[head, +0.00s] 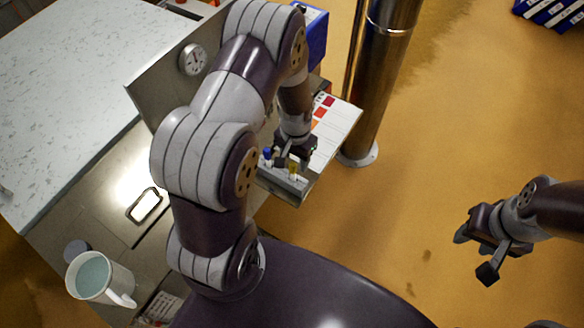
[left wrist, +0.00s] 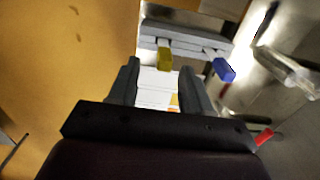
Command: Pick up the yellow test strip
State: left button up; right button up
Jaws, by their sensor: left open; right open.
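The yellow test strip (left wrist: 165,60) stands in a slot of a grey rack (left wrist: 185,36) in the left wrist view, with a blue piece (left wrist: 224,70) in the same rack to its right. In the head view, the yellow strip (head: 293,169) shows small at the rack (head: 283,185), partly hidden by my gripper. My left gripper (left wrist: 160,84) is open; the strip appears ahead of its fingertips, between their lines, and I cannot tell whether they touch it. My right gripper (head: 475,254) is open and empty over the floor at the right.
A white card with red squares (head: 323,112) lies behind the rack. A steel post (head: 380,80) stands to the right. A mug (head: 95,278) and a framed plate (head: 145,205) are on the steel counter at left. A blue box (head: 316,38) stands behind my arm.

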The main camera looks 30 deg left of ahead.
aim_at(293, 170)
pick_arm(q)
jog(key=f, duration=0.2)
jog(key=f+p, duration=0.1)
jog(key=f, duration=0.3)
jog(key=shift+s+a, duration=0.1)
jog(key=shift+a, duration=0.2)
jog(key=shift+f, duration=0.25)
grip_shut()
jog(key=shift+r, duration=0.2)
